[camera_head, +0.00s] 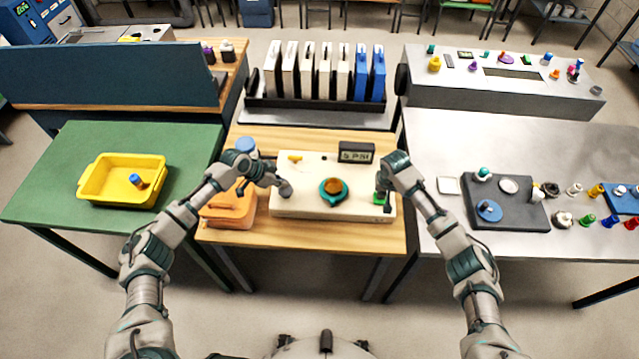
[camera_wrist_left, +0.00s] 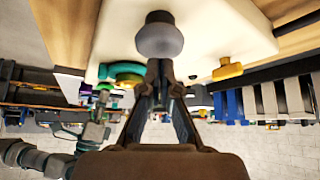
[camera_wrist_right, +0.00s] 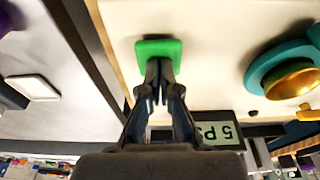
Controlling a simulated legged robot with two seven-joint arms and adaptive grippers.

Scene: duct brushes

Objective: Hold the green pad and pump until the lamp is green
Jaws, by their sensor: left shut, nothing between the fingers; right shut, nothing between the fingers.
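A cream box (camera_head: 307,208) sits on the wooden table. The green pad (camera_head: 378,198) is at its right end; it also shows in the right wrist view (camera_wrist_right: 158,47). My right gripper (camera_head: 383,199) is shut and empty, its tips at the pad's edge, seemingly touching it. A grey round knob (camera_wrist_left: 159,36), probably the pump, is at the box's left end. My left gripper (camera_head: 281,188) is shut and empty with its tips at the knob; contact is unclear. An amber dome in a teal ring (camera_head: 333,188), probably the lamp, is mid-box. A display (camera_head: 356,153) appears to read 5 PSI.
A yellow lever (camera_head: 295,158) is on the box's back left. An orange case (camera_head: 228,210) stands to the left. A yellow tub (camera_head: 122,181) is on the green table. A rack of white and blue panels (camera_head: 318,75) stands behind. The right table holds a dark tray (camera_head: 503,212) and small parts.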

